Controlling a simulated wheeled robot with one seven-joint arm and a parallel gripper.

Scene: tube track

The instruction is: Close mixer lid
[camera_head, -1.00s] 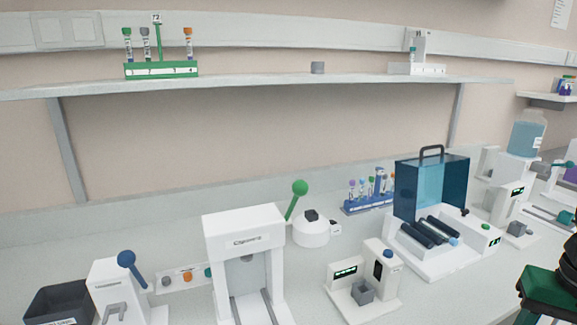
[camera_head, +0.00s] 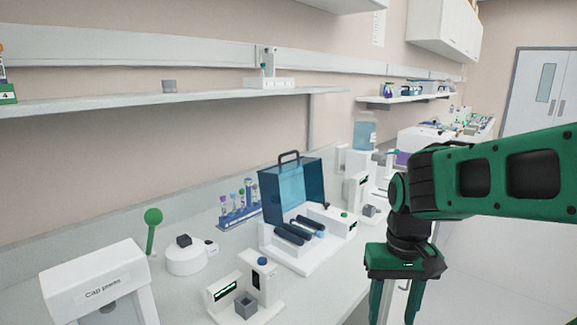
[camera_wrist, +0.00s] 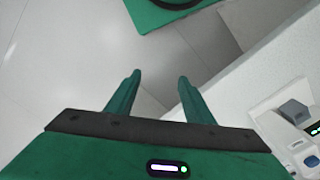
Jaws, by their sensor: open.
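The mixer is a white device (camera_head: 316,262) on the bench in the head view, with dark rollers (camera_head: 293,234) lying in it. Its clear blue lid (camera_head: 284,192) with a black handle (camera_head: 289,155) stands raised at the back of the mixer, open. My gripper (camera_head: 394,305) is open and empty, pointing down, to the right of the mixer and apart from the lid. In the wrist view my gripper (camera_wrist: 159,78) has nothing between its fingers, with floor below. The mixer is not in the wrist view.
A tube rack (camera_head: 238,212) stands left of the mixer. A small white device with a grey cup (camera_head: 246,306) is in front of it, a white round device (camera_head: 188,259) farther left. A white device (camera_head: 356,194) and bottle (camera_head: 364,135) stand behind right. Floor lies open at right.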

